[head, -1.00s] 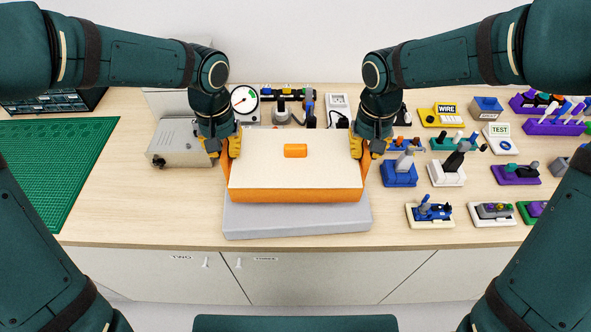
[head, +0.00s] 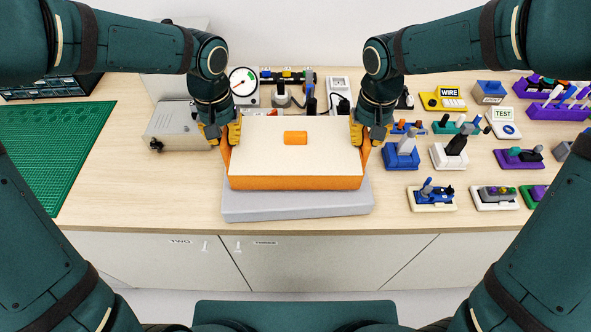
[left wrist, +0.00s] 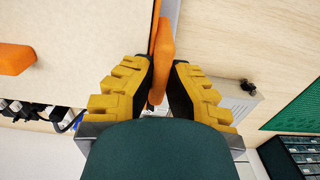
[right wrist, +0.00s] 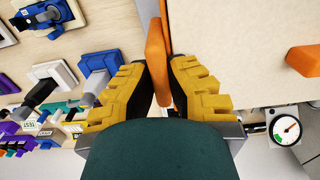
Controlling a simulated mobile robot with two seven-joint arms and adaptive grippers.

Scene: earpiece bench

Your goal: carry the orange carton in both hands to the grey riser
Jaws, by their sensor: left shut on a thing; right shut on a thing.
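The orange carton (head: 295,183), with a cream top and a small orange block (head: 295,138) on it, is over the grey riser (head: 300,206) in the head view. The riser's front strip shows below it; I cannot tell whether the carton touches it. My left gripper (head: 229,140) is shut on the carton's left orange handle, which shows between the fingers in the left wrist view (left wrist: 161,62). My right gripper (head: 364,140) is shut on the right handle, also seen in the right wrist view (right wrist: 157,62). The carton looks about level.
A grey metal box (head: 180,128) and a green mat (head: 55,145) lie to the left. Small fixtures, such as a blue one (head: 401,158), crowd the right side. A dial gauge (head: 243,82) stands behind the carton. Bare bench (head: 145,195) lies left of the riser.

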